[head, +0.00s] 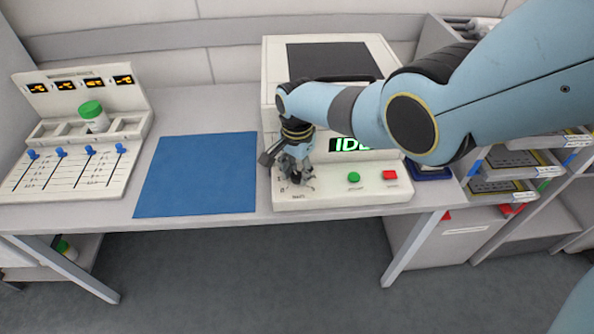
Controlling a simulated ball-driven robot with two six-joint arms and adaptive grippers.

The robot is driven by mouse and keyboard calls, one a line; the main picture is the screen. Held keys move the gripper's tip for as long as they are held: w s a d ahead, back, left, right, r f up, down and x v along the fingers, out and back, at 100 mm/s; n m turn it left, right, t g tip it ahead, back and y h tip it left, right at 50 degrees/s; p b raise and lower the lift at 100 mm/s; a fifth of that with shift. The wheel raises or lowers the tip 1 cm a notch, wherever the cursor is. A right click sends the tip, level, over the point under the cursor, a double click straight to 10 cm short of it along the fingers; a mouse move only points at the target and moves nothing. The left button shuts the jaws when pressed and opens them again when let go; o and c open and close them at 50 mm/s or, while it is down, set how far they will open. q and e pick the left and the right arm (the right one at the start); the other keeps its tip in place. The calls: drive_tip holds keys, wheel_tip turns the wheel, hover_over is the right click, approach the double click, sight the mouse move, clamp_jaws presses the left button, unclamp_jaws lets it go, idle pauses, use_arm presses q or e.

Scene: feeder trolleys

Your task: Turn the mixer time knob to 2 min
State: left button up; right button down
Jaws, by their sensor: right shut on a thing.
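The mixer (330,190) is a cream box with a dark lid window, standing at the middle right of the bench. Its green display (346,144) is partly hidden by my right arm; the letters "ID" show. A green button (354,177) and a red button (390,175) sit on its front panel. My right gripper (295,178) points down at the left of the panel, over the time knob, and is shut on it. The knob and most of its scale are hidden by the fingers, so its setting cannot be read. My left gripper is not in view.
A blue mat (200,173) lies clear left of the mixer. Farther left is a panel with blue sliders (61,152), orange displays and a green-capped jar (93,115). Shelves with trays (505,158) stand at the right. The bench's front edge is close.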

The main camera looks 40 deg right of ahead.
sight(297, 175)
drive_tip(key=c, duration=0.9)
unclamp_jaws()
drive_tip(key=shift+c, duration=0.2)
wheel_tip(297, 175, up, 12)
